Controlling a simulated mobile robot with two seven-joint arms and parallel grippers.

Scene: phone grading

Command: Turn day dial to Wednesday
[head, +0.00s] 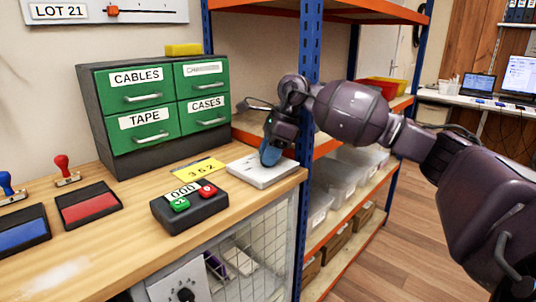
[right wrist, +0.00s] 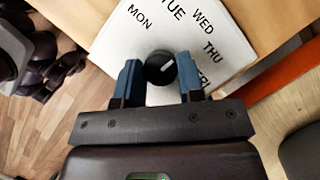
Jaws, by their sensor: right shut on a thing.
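The day dial is a white plate (head: 255,173) lying at the right end of the wooden bench. In the right wrist view the plate (right wrist: 185,45) shows MON, TUE, WED and THU, with a further label partly hidden behind a finger. Its round black knob (right wrist: 157,70) carries a white mark that points to the upper right, on the WED and THU side; I cannot tell exactly which label it meets. My right gripper (head: 271,155) points down over the plate, its blue fingers (right wrist: 158,80) shut on the knob from both sides. My left gripper is out of view.
A black box with red and green buttons (head: 190,208) and a yellow card (head: 198,170) lie left of the plate. Green drawers (head: 160,117) stand behind. A blue shelf post (head: 309,110) rises close to my right arm. Stamps and ink pads are at far left.

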